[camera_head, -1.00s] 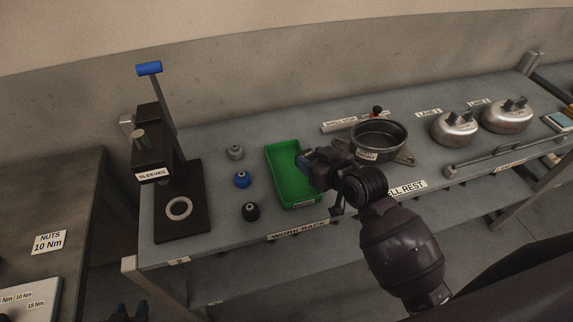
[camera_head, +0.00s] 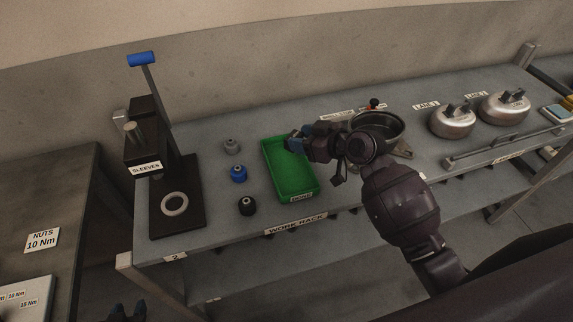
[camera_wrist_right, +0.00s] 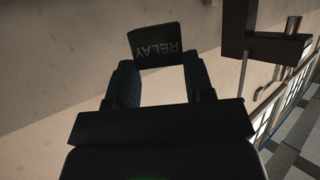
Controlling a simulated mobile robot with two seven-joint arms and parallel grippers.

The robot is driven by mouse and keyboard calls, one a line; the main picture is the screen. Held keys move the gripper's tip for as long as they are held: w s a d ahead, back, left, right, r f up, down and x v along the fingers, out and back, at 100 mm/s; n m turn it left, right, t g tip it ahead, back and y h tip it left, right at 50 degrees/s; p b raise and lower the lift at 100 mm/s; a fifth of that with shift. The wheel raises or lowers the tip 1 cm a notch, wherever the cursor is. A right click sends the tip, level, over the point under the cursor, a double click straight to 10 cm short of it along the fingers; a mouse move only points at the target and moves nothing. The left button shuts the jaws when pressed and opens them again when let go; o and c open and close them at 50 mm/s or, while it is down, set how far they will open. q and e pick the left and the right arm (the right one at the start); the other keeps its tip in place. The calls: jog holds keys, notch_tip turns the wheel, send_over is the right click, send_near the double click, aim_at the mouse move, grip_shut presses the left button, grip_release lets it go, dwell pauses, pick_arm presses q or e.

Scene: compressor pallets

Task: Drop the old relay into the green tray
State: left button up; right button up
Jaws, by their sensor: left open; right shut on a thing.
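The green tray (camera_head: 290,184) lies on the workbench in the head view. My right gripper (camera_head: 296,142) is over the tray's far end. In the right wrist view its two fingers are shut on the old relay (camera_wrist_right: 154,45), a dark block marked RELAY. In the head view the relay is hard to make out at the fingertips. The gap between it and the tray floor cannot be judged. My left gripper (camera_head: 127,312) is open at the bottom edge of the head view, partly cut off and away from the tray.
The sleeve press (camera_head: 180,225) is further left. An open pot (camera_head: 384,124) stands right of the tray, partly behind my right arm. Two metal domes (camera_head: 452,122) stand further right.

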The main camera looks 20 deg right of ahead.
notch_tip(320, 180, down, 3)
jog(key=shift+f+b, duration=0.2)
jog(key=shift+b, duration=0.85)
jog(key=o, duration=1)
jog(key=shift+s+d, duration=0.1)
